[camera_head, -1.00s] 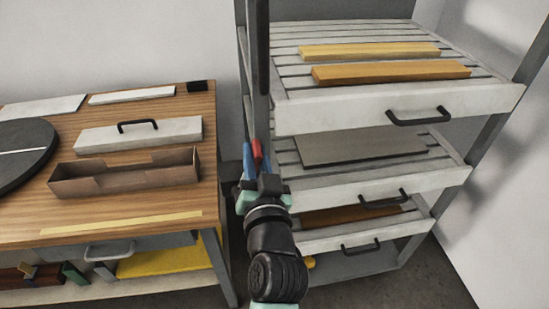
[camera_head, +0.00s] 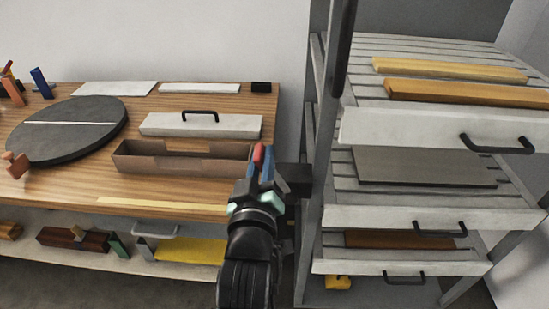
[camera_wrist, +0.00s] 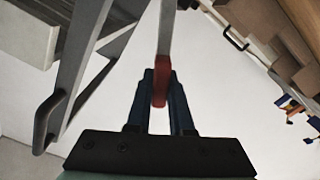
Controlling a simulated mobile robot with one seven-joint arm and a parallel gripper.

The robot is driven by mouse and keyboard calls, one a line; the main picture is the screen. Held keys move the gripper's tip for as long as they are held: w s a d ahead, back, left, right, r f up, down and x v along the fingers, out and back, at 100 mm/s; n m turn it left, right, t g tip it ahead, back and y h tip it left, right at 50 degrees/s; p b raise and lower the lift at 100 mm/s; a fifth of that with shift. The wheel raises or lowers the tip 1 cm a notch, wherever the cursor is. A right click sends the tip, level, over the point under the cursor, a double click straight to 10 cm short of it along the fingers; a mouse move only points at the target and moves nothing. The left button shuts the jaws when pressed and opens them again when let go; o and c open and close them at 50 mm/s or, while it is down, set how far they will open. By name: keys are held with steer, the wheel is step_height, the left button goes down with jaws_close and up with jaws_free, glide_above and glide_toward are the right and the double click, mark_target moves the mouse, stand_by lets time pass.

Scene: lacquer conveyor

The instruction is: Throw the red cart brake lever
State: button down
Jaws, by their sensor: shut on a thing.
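The red brake lever (camera_head: 258,154) stands at the left side of the grey cart (camera_head: 325,120), and only its red tip shows above my fingers in the head view. My gripper (camera_head: 264,170), with blue fingers, is shut on it, in front of the workbench's right end. In the wrist view, the red lever grip (camera_wrist: 160,82) sits between the blue fingertips (camera_wrist: 160,90), and a grey bar runs up from it. The lower part of the lever is hidden in the head view.
The cart's drawers hold yellow, orange, grey and brown boards. A dark block (camera_head: 294,179) sits right beside my gripper.

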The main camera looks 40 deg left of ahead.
steer(key=shift+s+a+f+n, duration=0.35)
steer(key=shift+a+f+n, duration=0.15)
steer(key=shift+n, duration=0.2)
steer(key=c, duration=0.8)
jaws_free()
steer(key=shift+s, duration=0.1)
steer(key=b+v, duration=0.1)
steer(key=v, duration=1.2)
steer(key=shift+b, duration=0.35)
